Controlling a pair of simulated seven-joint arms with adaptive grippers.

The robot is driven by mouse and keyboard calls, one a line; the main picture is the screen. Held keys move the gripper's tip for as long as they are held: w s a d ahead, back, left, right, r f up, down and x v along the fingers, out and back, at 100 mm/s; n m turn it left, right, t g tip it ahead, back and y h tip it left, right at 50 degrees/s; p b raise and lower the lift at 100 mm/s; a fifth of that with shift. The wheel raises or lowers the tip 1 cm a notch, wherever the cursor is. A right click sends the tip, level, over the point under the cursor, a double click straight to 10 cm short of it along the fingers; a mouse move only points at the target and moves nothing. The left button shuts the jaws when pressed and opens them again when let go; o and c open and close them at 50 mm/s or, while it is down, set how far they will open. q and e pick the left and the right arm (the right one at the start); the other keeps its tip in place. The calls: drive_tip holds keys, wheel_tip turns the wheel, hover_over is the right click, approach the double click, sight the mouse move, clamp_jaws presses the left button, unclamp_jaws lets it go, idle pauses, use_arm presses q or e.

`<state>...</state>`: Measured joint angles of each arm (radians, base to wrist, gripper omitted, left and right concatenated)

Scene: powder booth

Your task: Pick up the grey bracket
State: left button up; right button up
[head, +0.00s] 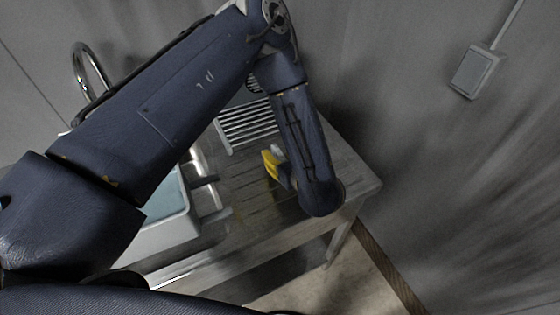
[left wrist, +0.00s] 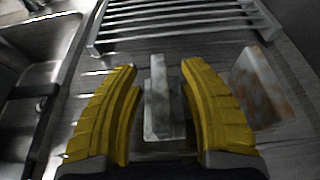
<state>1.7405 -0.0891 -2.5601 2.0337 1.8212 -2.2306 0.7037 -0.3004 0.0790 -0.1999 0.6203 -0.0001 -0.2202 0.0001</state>
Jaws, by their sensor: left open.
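Gaps show between the bracket and both fingers. In the head view my left gripper (head: 271,160) is low over the table, partly hidden by my own arm. A small pale patch beside it there is too small to name. My right gripper is not in view.
A rust-stained pale piece (left wrist: 262,90) lies right of the gripper. A metal slatted rack (head: 246,125) is behind it. A sink (head: 168,215) with a curved tap (head: 88,66) is to the left. The table's (head: 345,168) right end is clear.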

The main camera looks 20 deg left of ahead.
use_arm(q)
drive_tip(key=shift+c, duration=0.3)
clamp_jaws()
idle(0.3)
